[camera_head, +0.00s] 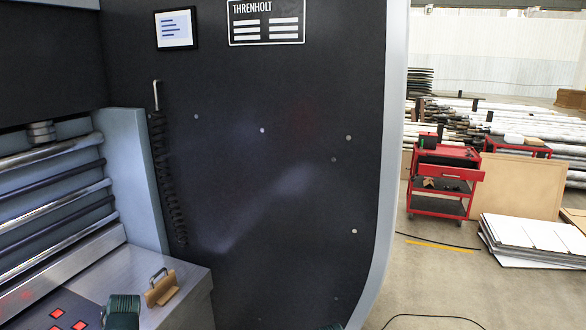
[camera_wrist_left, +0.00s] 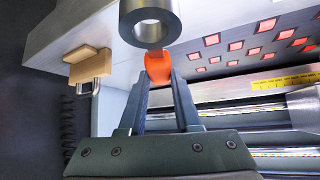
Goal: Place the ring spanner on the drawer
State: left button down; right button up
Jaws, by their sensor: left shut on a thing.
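The ring spanner shows in the left wrist view as a thick grey metal ring (camera_wrist_left: 150,22) with an orange part (camera_wrist_left: 158,68) below it. My left gripper (camera_wrist_left: 158,82) is shut on the orange part, and the ring stands out beyond the fingertips. The rest of the spanner is hidden or out of frame. In the head view the spanner and the left fingertips are not seen; only a dark green part of my arm shows at the bottom left. A red tool cart in the right background has a red drawer (camera_head: 450,172) that looks pulled out. My right gripper is not seen.
A large dark machine panel (camera_head: 270,150) fills the middle. A metal ledge with red squares (camera_head: 57,313) and a wooden block with a metal handle (camera_head: 161,288) is at lower left. White sheets (camera_head: 535,238) are stacked at right. Cables lie on the floor (camera_head: 430,280).

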pick_arm(q)
notch_tip(320, 180, up, 3)
jog(key=shift+r+p, duration=0.1)
jog(key=shift+p, duration=1)
notch_tip(320, 180, down, 7)
jog(key=b, duration=0.7)
jog(key=shift+f, duration=0.2)
notch_tip(320, 180, up, 8)
jog(key=p, duration=0.7)
jog(key=shift+f, duration=0.1)
notch_tip(320, 180, down, 8)
jog(key=b, duration=0.7)
notch_tip(320, 180, up, 7)
jog(key=p, duration=0.6)
jog(key=shift+r+p, duration=0.4)
jog(key=shift+p, duration=0.25)
notch_tip(320, 180, down, 8)
jog(key=b, duration=0.7)
jog(key=shift+r+b, duration=0.2)
jog(key=shift+b, duration=0.1)
jog(key=shift+r, duration=0.1)
